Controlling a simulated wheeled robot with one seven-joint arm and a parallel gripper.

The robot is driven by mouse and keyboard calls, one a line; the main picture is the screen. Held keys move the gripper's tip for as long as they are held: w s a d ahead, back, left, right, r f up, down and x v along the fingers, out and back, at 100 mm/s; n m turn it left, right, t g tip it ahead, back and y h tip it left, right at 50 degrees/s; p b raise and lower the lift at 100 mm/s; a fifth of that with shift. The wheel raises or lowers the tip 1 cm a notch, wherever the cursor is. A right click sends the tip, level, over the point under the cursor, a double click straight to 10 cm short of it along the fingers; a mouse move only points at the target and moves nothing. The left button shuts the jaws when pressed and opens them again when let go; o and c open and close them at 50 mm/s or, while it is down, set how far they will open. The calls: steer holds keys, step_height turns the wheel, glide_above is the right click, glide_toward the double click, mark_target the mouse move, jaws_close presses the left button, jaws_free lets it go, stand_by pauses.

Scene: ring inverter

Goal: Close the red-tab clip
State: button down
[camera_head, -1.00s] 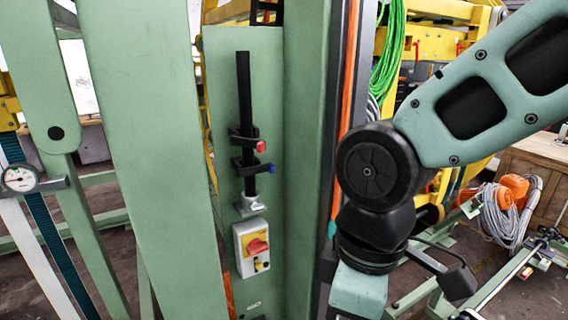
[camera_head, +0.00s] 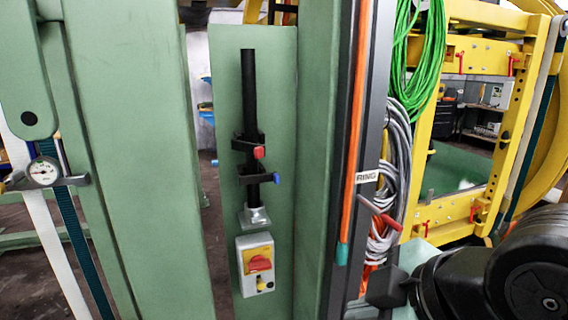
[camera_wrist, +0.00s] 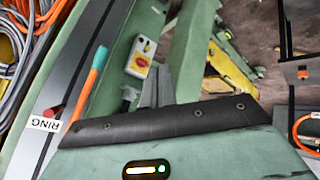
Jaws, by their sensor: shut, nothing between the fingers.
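The red-tab clip (camera_head: 248,146) sits on a black upright tube (camera_head: 248,92) on a green panel, in the head view. Its red tab sticks out to the right; I cannot tell for sure whether the clip is closed. A blue-tab clip (camera_head: 258,178) sits just below it. In the wrist view, my gripper (camera_wrist: 158,84) shows as narrow grey fingers, shut and empty, pointing toward the panel area. Neither clip can be made out there. In the head view my arm is at the lower right, apart from the clips, and the fingers are not seen.
A switch box (camera_head: 256,264) with a red knob is below the tube and also shows in the wrist view (camera_wrist: 142,56). A green post (camera_head: 318,160) stands between the tube and my arm. Orange tubing, a RING label (camera_head: 367,176) and hanging cables are right of it.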

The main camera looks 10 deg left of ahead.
mark_target(246, 148)
steer(key=a+r+n+t+y+b, duration=0.1)
steer(key=a+r+n+t+y, duration=0.25)
steer(key=r+n, duration=0.3)
steer(key=a+r+n+t+y+b, duration=0.1)
steer(key=a+r+n+t+y, duration=0.1)
steer(key=a+r+n+y, duration=0.45)
steer(key=w+a+r+m+h+p, duration=0.1)
steer(key=w+a+p, duration=0.4)
steer(key=w, duration=0.5)
steer(key=shift+w+a+p, duration=0.15)
steer(key=shift+w+p, duration=0.05)
steer(key=shift+p, duration=0.7)
